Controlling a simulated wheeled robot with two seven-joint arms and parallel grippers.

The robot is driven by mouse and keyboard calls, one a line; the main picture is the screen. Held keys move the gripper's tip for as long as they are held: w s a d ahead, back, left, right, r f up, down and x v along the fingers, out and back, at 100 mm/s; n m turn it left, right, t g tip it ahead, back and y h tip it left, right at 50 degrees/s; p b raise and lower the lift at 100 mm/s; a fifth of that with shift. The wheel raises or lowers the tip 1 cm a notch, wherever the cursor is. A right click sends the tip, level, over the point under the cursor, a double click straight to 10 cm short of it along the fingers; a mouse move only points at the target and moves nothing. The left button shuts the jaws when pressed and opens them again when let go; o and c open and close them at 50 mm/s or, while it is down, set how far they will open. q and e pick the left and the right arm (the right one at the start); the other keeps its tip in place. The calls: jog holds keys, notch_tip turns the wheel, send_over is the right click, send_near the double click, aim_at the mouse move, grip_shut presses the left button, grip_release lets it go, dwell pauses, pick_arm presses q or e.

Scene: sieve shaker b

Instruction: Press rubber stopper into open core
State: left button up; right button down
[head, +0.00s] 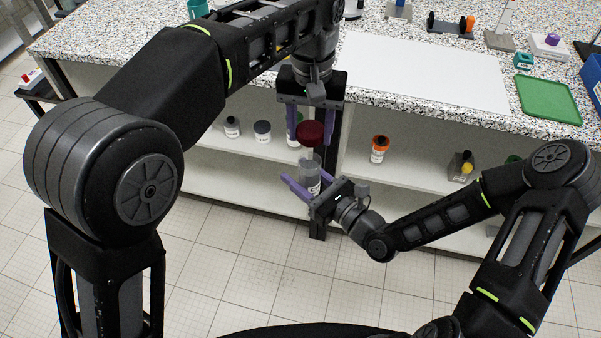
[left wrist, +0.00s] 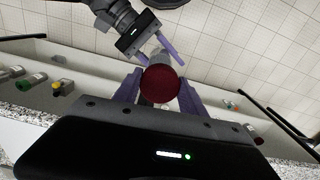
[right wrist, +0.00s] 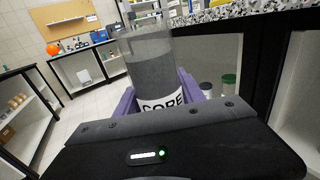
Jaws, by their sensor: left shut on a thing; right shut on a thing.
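My left gripper (head: 311,136) points down and is shut on a dark red rubber stopper (head: 312,131), which also shows between its fingers in the left wrist view (left wrist: 160,84). Below it, my right gripper (head: 303,186) is shut on the core (head: 309,178), a clear cylinder with grey contents and a white label reading "CORE" in the right wrist view (right wrist: 153,72). The core stands roughly upright, in front of the bench. The stopper is just above the core's upper end. I cannot tell whether they touch. The right wrist view shows no stopper.
The speckled benchtop (head: 260,60) lies behind the grippers, with a white sheet (head: 425,72) and a green mat (head: 547,100). The shelf below holds several jars, including an orange-lidded one (head: 379,149). A dark bench post stands close behind the core. The tiled floor in front is clear.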

aim_at(310, 155)
pick_arm(q)
jog(key=shift+f, duration=0.15)
dwell(0.3)
jog(key=shift+f, duration=1.9)
jog(key=shift+s, duration=0.1)
jog(key=shift+f, duration=0.85)
jog(key=shift+f, duration=0.6)
jog(key=o, duration=1.4)
